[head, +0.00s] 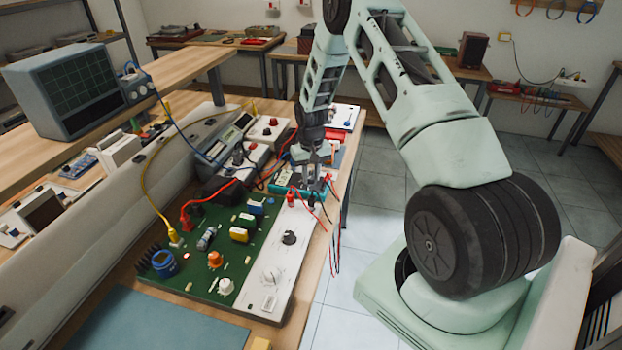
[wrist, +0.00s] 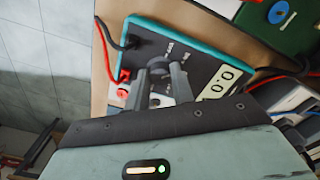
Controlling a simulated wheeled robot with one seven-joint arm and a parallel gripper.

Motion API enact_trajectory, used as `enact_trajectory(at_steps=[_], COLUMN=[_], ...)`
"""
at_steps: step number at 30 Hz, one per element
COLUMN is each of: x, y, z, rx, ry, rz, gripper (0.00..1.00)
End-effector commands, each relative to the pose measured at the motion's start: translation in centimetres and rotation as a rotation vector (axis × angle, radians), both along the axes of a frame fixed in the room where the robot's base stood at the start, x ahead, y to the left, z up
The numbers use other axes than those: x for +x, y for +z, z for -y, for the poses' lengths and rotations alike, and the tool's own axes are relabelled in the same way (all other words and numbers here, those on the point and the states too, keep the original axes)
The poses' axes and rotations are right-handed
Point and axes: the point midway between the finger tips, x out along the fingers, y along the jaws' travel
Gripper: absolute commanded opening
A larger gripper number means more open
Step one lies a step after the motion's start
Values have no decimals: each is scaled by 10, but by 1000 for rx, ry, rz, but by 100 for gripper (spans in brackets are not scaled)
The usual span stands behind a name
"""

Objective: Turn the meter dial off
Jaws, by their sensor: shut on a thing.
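The meter (head: 284,186) is a small dark-faced box with a teal rim, lying on the bench near its right edge. In the wrist view the meter (wrist: 203,48) shows a pale display (wrist: 218,83) with dark digits, which seem to read 0.0. My gripper (head: 312,172) reaches down onto the meter's face. In the wrist view my gripper (wrist: 167,68) has its two grey fingers close together at the face, shut on the dial. The dial is mostly hidden by the fingers, so its pointer setting cannot be read.
A red plug (wrist: 122,93) and a black lead (wrist: 103,35) sit beside the fingers at the meter's edge. A green circuit board (head: 205,258) with a white panel lies in front. Red and black leads hang over the bench edge. Other instruments stand behind and left.

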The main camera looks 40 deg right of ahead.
Motion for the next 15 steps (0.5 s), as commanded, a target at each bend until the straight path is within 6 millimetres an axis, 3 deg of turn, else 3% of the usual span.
enact_trajectory(at_steps=[15], x=[0], y=[0], z=[1], rx=[0], ry=[479], rz=[1], gripper=[1])
